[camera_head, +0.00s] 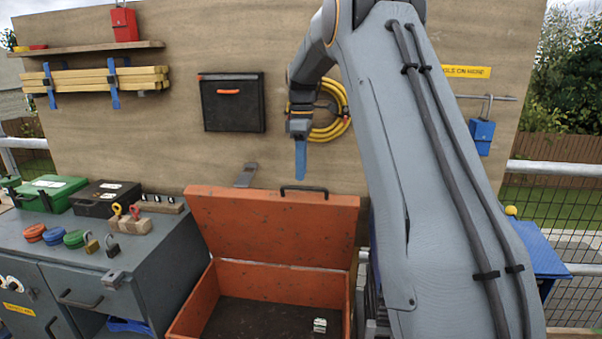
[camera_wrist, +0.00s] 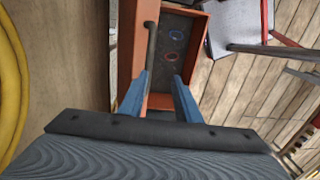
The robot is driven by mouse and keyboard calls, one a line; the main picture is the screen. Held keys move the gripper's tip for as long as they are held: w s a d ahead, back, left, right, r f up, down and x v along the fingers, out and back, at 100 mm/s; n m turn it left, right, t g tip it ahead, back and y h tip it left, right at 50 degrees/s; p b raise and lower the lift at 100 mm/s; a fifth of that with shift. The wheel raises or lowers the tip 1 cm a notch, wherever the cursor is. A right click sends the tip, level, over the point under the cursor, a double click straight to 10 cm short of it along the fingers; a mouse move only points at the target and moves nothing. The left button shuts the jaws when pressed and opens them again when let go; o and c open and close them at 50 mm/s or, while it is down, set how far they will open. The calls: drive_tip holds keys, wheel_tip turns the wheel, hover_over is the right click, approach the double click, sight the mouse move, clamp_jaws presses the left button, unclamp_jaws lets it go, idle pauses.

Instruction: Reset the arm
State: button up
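My gripper (camera_head: 300,158) hangs in front of the plywood wall, above the raised lid of the open orange box (camera_head: 275,232). It points downward and touches nothing in view. In the wrist view, the two blue fingers of my gripper (camera_wrist: 160,92) stand apart with nothing between them. Past the fingers, the orange box (camera_wrist: 127,55) shows with its dark handle. My grey arm fills the right middle of the head view and hides part of the wall.
A small pale item (camera_head: 320,325) lies inside the box. A grey cabinet (camera_head: 165,250) at left carries a green case (camera_head: 52,187), a dark case (camera_head: 105,197) and padlocks. A yellow hose (camera_head: 335,120) and a black wall box (camera_head: 232,107) hang near my gripper.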

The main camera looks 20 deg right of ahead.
idle(0.3)
drive_tip(key=s+a+f+m, duration=0.4)
drive_tip(key=s, duration=0.7)
drive_tip(key=s+a+f+m+t, duration=0.1)
drive_tip(key=s+a+f+m, duration=0.3)
drive_tip(key=s, duration=0.8)
drive_tip(key=s+a+f+m, duration=0.4)
drive_tip(key=s+f, duration=0.1)
drive_tip(key=s, duration=0.6)
drive_tip(key=shift+s+f, duration=0.15)
drive_tip(key=shift+f, duration=0.2)
